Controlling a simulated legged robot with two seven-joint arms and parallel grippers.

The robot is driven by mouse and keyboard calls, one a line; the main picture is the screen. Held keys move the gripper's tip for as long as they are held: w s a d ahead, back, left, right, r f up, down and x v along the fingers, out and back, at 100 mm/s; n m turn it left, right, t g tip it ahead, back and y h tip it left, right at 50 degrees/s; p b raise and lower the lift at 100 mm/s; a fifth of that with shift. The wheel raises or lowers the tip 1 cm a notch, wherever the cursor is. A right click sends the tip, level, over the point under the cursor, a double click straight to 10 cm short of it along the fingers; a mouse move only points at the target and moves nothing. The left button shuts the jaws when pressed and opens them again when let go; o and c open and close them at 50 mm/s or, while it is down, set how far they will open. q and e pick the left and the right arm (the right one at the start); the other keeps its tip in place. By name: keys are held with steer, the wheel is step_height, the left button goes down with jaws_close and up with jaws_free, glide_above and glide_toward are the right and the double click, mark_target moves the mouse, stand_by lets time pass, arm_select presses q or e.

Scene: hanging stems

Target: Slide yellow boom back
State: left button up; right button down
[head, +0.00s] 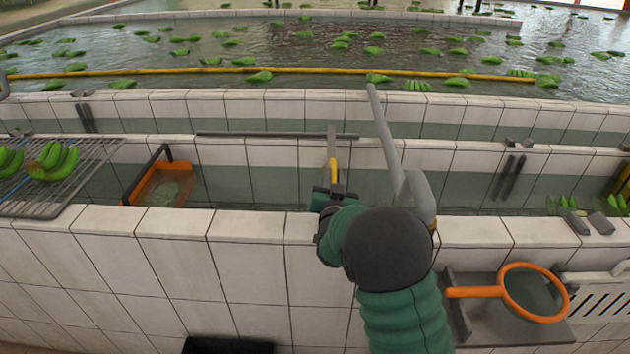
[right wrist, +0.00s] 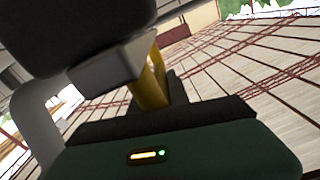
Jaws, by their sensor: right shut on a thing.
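A long thin yellow boom (head: 310,70) floats across the far water pool, running from the left side to the right among green bananas. My right gripper (head: 333,187) is shut on a short yellow part (head: 333,168) above the near trough. A grey piece (head: 331,138) rises from this part towards a long grey bar (head: 228,134) along the trough's far side; I cannot tell whether they are joined. The right wrist view shows the yellow part (right wrist: 150,85) between my fingers. My right gripper is well short of the floating boom. My left gripper is not in view.
White tiled walls (head: 190,107) separate the near trough from the pool. A wire rack (head: 90,165) with green bananas stands at left, beside an orange-edged tray (head: 158,182). An orange hoop net (head: 535,310) lies on a grey shelf at lower right.

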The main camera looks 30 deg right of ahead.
steer(key=shift+s+d, duration=0.4)
steer(key=shift+d, duration=0.3)
steer(key=c, duration=1.4)
jaws_free()
steer(key=shift+w+a, duration=0.15)
steer(key=shift+o, duration=0.5)
steer(key=v, duration=0.7)
steer(key=shift+f, duration=0.1)
